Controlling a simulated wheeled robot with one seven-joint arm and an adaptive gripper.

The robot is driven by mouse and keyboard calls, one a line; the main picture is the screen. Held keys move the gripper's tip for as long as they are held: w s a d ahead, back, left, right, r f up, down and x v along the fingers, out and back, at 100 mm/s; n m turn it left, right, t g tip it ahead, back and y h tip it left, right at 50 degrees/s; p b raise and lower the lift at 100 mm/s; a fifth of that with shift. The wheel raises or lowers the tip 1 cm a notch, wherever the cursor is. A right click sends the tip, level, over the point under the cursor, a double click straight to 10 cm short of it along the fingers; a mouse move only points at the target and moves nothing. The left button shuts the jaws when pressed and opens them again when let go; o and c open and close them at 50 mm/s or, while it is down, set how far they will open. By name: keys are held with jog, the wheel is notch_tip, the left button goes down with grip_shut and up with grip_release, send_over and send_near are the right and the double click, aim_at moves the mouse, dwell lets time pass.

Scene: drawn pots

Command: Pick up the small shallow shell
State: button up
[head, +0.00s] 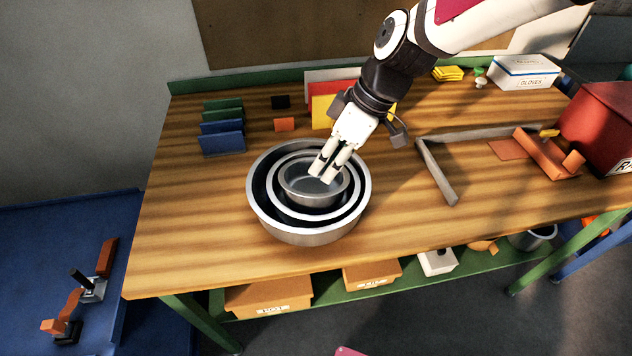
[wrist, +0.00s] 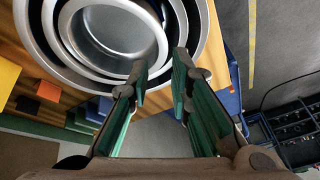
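Three round grey metal shells sit nested on the wooden bench. The small shallow shell (head: 299,184) is the innermost and shows in the wrist view (wrist: 112,32). Around it are a middle shell (head: 273,192) and a large outer shell (head: 295,235). My gripper (head: 322,174) points down at the small shell's right side in the head view. In the wrist view its two green-padded fingers (wrist: 160,72) are apart with nothing between the pads. The fingertips overlap the shell rims in view; I cannot tell whether they touch.
Blue and green upright plates (head: 222,128) stand behind left. Red and yellow panels (head: 322,105) stand behind the shells. A grey angled bar (head: 438,172) and a red box (head: 603,118) lie to the right. The bench's front left is clear.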

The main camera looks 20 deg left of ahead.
aim_at(308, 195)
jog(key=x, duration=0.5)
jog(key=shift+f, duration=0.25)
jog(key=x, duration=0.1)
jog(key=p+x, duration=0.1)
jog(key=x, duration=0.2)
jog(key=shift+s+p, duration=0.25)
jog(key=shift+p, duration=0.05)
jog(key=shift+a+f, duration=0.2)
jog(key=shift+f, duration=0.4)
grip_shut()
